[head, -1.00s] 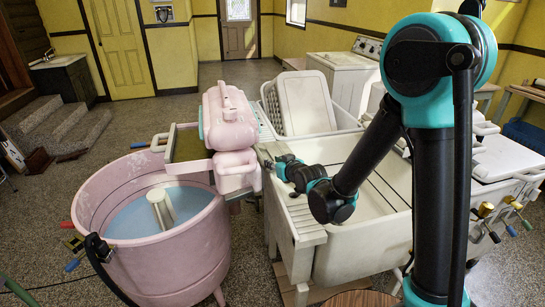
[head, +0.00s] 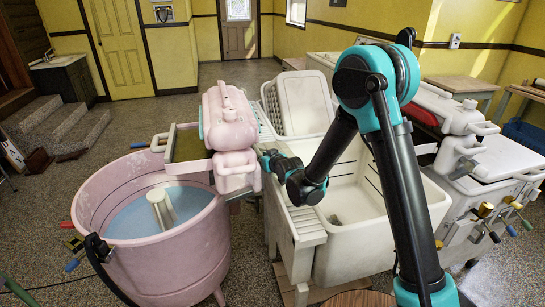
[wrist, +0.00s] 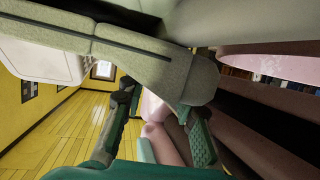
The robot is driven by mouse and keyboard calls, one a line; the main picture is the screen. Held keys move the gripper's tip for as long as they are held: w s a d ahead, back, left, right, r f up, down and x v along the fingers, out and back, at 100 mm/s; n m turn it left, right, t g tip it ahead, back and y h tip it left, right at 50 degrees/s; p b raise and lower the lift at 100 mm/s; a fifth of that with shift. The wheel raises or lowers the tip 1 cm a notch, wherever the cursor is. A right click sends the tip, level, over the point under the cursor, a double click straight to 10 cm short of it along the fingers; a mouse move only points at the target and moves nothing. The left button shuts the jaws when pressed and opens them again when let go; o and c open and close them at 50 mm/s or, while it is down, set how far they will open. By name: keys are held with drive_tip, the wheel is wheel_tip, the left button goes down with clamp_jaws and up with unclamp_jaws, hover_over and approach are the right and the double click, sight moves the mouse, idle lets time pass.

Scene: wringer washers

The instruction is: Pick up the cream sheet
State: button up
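I cannot make out a cream sheet for certain in either view. In the head view, my gripper (head: 266,160) is at the right side of the pink wringer (head: 233,125), over the left edge of the white double sink (head: 335,258); its fingertips are mostly hidden there. In the wrist view, my gripper (wrist: 157,100) has its two fingers apart with no cloth visible between them. Pink rounded parts show beyond the fingers. A pale grey-green rounded slab (wrist: 155,70) lies close across the top of that view. The pink washer tub (head: 150,260) holds blue water and a cream agitator (head: 161,210).
A second, white wringer washer (head: 465,175) is at the right, with valve handles projecting forward. A grey-brown patch (head: 336,219) lies in the sink basin. Open floor lies at the left and back.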

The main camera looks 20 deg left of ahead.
drive_tip(key=shift+w+a+f, duration=0.15)
drive_tip(key=shift+w, duration=0.05)
clamp_jaws()
drive_tip(key=shift+s, duration=0.1)
